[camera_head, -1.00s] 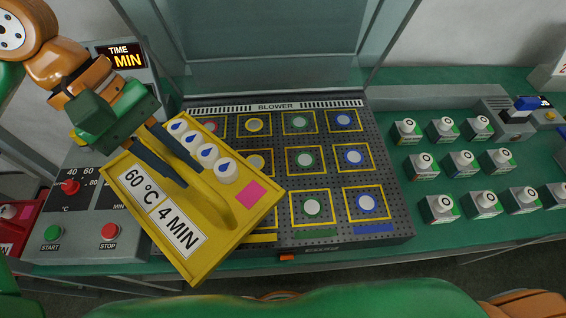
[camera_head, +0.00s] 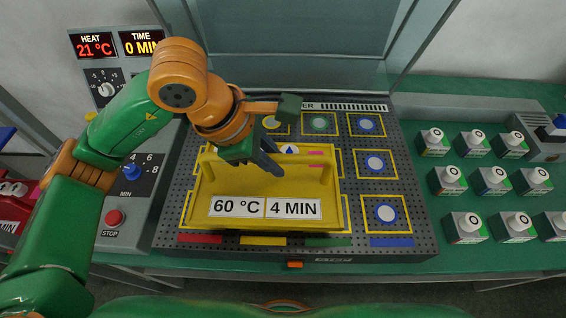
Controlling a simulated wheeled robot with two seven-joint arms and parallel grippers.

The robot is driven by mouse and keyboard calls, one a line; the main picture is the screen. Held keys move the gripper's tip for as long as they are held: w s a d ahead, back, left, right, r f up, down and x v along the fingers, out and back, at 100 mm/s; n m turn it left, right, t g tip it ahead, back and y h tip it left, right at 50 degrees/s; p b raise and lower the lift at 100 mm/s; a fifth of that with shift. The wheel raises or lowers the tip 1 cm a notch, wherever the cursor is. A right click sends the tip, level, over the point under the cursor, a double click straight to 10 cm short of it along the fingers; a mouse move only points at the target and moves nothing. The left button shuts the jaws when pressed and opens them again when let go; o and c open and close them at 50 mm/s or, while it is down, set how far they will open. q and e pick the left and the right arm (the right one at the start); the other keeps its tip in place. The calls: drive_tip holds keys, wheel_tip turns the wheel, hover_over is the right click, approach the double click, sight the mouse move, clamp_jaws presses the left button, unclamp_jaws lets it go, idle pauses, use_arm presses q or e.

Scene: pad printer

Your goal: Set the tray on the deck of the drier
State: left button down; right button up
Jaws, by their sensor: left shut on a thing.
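The yellow tray (camera_head: 222,184) is over the left and middle part of the drier's dark perforated deck (camera_head: 422,225), almost square to it. Its front wall carries a "60 °C 4 MIN" label, and a blue drop mark and a pink patch show near its back. My left gripper (camera_head: 270,162) is shut on the tray's handle, reaching down from the upper left. A dark shadow lies along the tray's front lower edge; I cannot tell whether the tray touches the deck. The arm hides part of the tray's back left. My right gripper is not in view.
Several small white-topped boxes (camera_head: 492,181) stand on the green bench at right. A clear hood (camera_head: 290,40) rises behind.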

sight(255, 185)
use_arm(q)
drive_tip(key=x, duration=0.1)
drive_tip(key=p+x, duration=0.1)
drive_tip(key=x, duration=0.2)
drive_tip(key=shift+a+f+p, duration=0.25)
drive_tip(key=shift+f+p, duration=0.1)
drive_tip(key=shift+f, duration=0.35)
drive_tip(key=c, duration=0.8)
unclamp_jaws()
drive_tip(key=b+v, duration=0.2)
drive_tip(key=v, duration=1)
